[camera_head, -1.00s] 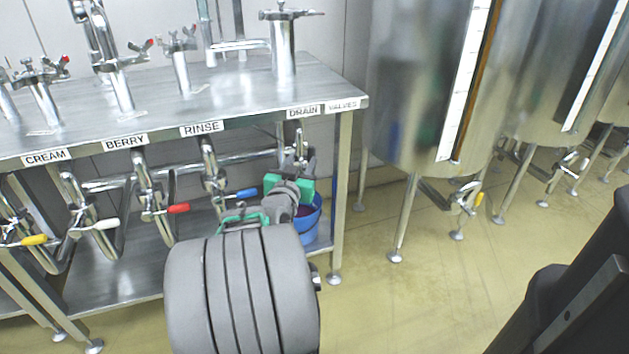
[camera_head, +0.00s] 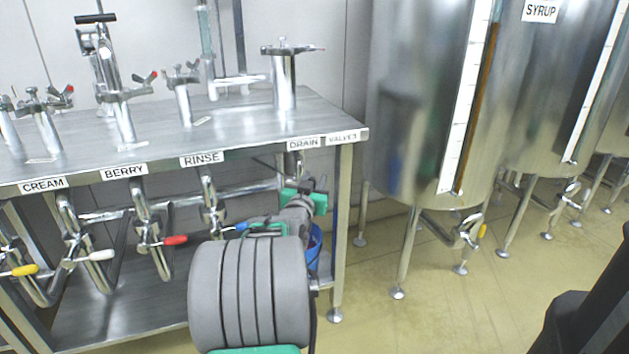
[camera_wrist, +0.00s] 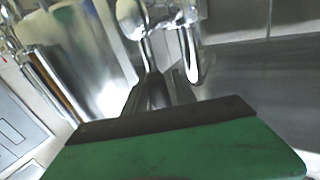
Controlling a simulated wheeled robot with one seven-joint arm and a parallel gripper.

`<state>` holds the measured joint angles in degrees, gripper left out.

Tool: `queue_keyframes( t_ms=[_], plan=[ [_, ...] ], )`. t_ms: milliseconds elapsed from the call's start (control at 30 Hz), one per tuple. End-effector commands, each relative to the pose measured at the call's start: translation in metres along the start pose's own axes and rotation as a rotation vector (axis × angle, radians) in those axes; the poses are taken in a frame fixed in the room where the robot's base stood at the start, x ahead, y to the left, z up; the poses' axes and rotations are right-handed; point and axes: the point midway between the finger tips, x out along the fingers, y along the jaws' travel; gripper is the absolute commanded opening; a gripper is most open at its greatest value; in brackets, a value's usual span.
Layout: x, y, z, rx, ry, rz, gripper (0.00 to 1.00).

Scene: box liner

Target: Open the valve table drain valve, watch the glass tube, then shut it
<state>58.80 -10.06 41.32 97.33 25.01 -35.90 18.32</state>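The drain valve's steel pipe (camera_head: 291,165) comes down under the table edge below the DRAIN label (camera_head: 303,143). My gripper (camera_head: 304,196), with green parts, is at this pipe, and my arm hides most of the valve and its handle. In the wrist view my gripper's dark fingers (camera_wrist: 164,92) reach toward shiny steel pipework (camera_wrist: 190,45). The fingers look close together, but I cannot tell whether a handle is between them. An upright glass-like tube (camera_head: 205,40) stands at the back of the valve table (camera_head: 245,120); its contents are not clear.
The neighbouring valves have blue (camera_head: 240,227), red (camera_head: 175,240), white (camera_head: 103,255) and yellow (camera_head: 24,270) handles. A blue bucket (camera_head: 314,248) is partly hidden behind my arm. Steel tanks (camera_head: 405,110) with scale strips stand at the right. Floor between table and tanks is clear.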

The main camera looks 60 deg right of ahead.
Motion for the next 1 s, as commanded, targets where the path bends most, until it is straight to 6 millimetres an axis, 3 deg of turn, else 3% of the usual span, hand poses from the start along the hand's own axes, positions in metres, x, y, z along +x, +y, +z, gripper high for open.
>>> queue_keyframes(
  t_ms=[367, 1000],
  plan=[
    [-0.0003, -0.0001, 0.0002, 0.0, 0.0, 0.0, 0.01],
    [-0.0004, 0.0, 0.0005, 0.0, -0.001, 0.0, 0.0]
  ],
)
